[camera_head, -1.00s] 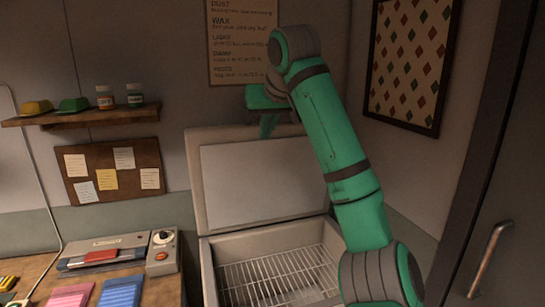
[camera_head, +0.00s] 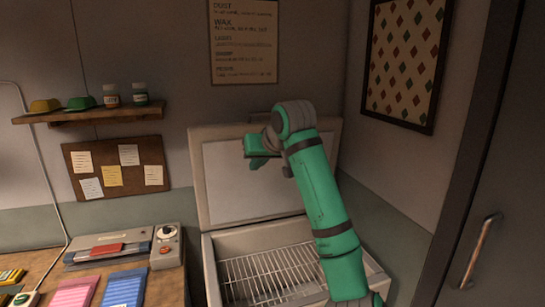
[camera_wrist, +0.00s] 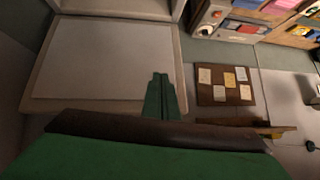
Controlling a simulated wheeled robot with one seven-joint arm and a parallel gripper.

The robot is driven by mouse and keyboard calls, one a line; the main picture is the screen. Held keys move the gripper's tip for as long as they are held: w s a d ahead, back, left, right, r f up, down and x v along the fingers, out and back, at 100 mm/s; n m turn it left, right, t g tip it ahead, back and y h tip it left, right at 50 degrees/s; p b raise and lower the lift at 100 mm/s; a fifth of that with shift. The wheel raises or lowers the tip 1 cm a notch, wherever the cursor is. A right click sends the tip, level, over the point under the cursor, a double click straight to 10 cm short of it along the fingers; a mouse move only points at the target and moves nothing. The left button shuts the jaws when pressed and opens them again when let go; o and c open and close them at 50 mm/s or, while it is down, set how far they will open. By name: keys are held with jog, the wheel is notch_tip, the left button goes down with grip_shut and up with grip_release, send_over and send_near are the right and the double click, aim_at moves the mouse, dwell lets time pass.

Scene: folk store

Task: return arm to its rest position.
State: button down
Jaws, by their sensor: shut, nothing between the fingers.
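My green arm reaches up from the lower right in the head view and bends to the left at the top. My gripper (camera_head: 257,162) is shut and empty, in front of the raised lid of the white chest freezer (camera_head: 208,270). In the wrist view my gripper (camera_wrist: 159,76) shows as two green fingers pressed together. The freezer lid (camera_wrist: 100,60) fills the upper left there. No object hangs from the fingers.
The open freezer holds a wire basket (camera_head: 265,275). At left are a wooden table with a grey machine (camera_head: 115,248) and coloured packs (camera_head: 125,288). A shelf (camera_head: 90,116) with bottles and a pinboard (camera_head: 115,170) hang on the wall. A dark door with a handle (camera_head: 480,255) stands at right.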

jog(key=a+f+m+t+y, duration=0.1)
jog(key=a+f, duration=0.2)
jog(key=f, duration=1.1)
jog(key=a+f+m+t+y, duration=0.1)
jog(key=a+f+y, duration=0.15)
jog(key=f, duration=1.15)
jog(key=s+f+m+t+h, duration=0.3)
jog(key=s+f+m, duration=0.1)
jog(key=s+f, duration=1.4)
jog(key=s+d+f+h, duration=0.2)
jog(key=s+f, duration=0.3)
jog(key=s, duration=0.6)
jog(key=s+d+f+h, duration=0.25)
jog(key=s+f, duration=0.25)
jog(key=s, duration=0.7)
jog(key=s+d+r, duration=0.2)
jog(key=s+r, duration=0.1)
jog(key=s, duration=0.4)
jog(key=s+d+r+n+t, duration=0.1)
jog(key=s+r, duration=0.2)
jog(key=s, duration=0.4)
jog(key=s+d+r+n, duration=0.1)
jog(key=s+d+r, duration=0.1)
jog(key=s+r, duration=0.2)
jog(key=s, duration=0.3)
jog(key=shift+s+d+h, duration=0.15)
jog(key=shift+d+h, duration=0.15)
